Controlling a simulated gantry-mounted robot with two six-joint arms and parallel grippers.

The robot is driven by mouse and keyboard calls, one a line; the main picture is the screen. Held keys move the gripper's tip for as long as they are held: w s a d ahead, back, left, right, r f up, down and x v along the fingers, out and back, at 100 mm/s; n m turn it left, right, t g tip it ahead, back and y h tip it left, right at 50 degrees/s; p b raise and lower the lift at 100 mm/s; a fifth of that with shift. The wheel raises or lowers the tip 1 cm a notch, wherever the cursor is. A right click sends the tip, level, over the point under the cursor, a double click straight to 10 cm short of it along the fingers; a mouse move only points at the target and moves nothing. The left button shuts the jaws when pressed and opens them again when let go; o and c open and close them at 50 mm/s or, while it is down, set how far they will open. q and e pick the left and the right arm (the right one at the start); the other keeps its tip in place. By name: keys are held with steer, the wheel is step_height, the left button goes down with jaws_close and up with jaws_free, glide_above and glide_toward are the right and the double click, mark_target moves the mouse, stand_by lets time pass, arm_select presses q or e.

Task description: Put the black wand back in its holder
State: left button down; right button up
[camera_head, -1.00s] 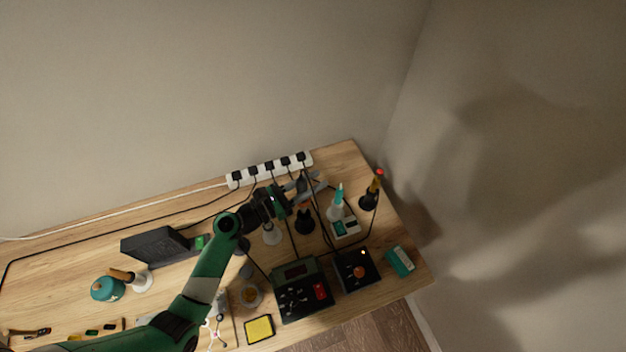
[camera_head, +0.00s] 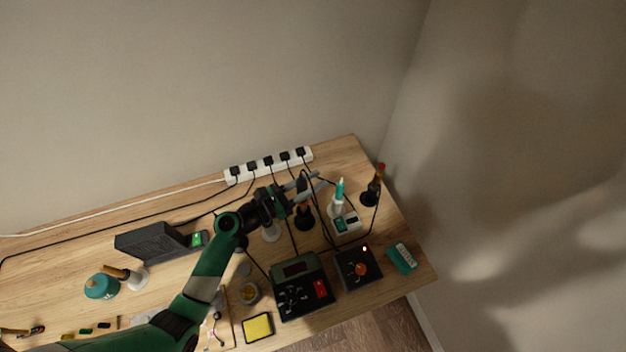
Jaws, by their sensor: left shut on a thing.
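My left gripper (camera_head: 308,184) is over the back right of the workbench, in front of the power strip. It is shut on a thin dark thing, which I take to be the black wand; the fingers and a black cable hide most of it. Just below the gripper in the picture stands a small black holder (camera_head: 305,218) with a reddish part at its top. I cannot tell which of these is the wand's holder. My right gripper is out of view.
A white power strip (camera_head: 268,166) with several plugs lies at the back. Right of the gripper stand a white-teal unit (camera_head: 347,224) and a black stand with a red-tipped tool (camera_head: 371,197). Black control boxes (camera_head: 302,288) sit in front, with cables running between.

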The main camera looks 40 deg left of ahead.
arm_select(q)
steer(key=shift+f+b, duration=0.45)
steer(key=shift+f, duration=0.25)
jaws_free()
steer(key=shift+f, duration=0.15)
stand_by(0.5)
step_height(320, 180, up, 11)
steer(key=p, duration=1.1)
stand_by(0.3)
